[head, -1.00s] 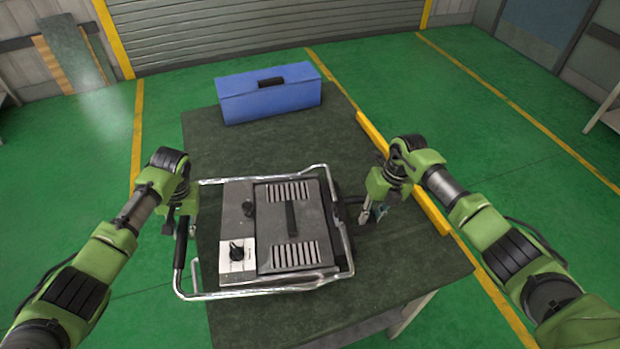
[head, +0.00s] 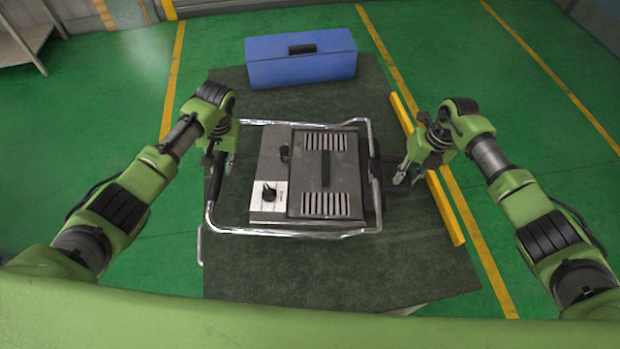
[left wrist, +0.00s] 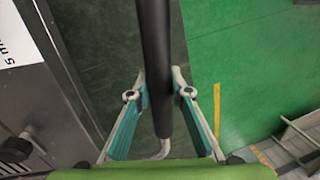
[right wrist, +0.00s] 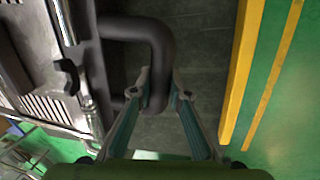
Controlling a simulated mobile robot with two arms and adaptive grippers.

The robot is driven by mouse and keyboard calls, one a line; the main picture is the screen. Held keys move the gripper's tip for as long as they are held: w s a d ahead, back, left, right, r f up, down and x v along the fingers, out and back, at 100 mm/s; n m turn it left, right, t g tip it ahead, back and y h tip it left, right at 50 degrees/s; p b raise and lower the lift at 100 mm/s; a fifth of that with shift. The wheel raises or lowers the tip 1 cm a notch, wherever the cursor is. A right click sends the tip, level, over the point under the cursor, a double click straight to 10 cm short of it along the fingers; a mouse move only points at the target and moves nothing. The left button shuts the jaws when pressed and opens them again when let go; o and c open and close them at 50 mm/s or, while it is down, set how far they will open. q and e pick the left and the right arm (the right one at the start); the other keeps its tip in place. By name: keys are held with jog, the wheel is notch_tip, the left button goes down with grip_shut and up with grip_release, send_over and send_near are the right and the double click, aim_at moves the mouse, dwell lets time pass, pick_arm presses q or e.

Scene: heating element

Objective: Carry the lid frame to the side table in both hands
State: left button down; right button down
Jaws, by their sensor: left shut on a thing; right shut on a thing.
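The lid frame (head: 300,235) is a bright chrome tube frame around a grey heater unit (head: 270,160) with a vented dark lid (head: 326,175) and a dial. It is over the dark worktable (head: 300,270); I cannot tell whether it touches the top. My left gripper (head: 217,158) is shut on the black bar at its left side, which also shows between the fingers in the left wrist view (left wrist: 155,50). My right gripper (head: 402,175) is shut on the bent black handle (right wrist: 155,35) at its right side. The side table cannot be told for sure.
A blue toolbox (head: 300,62) stands at the table's far end. A yellow rail (head: 440,200) runs along the right edge. A pale table or shelf (head: 25,45) stands at the far left. Green floor with yellow lines is open on both sides.

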aim_at(396, 194)
pick_arm(q)
jog(key=shift+w, duration=0.25)
pick_arm(e)
jog(key=shift+w, duration=0.25)
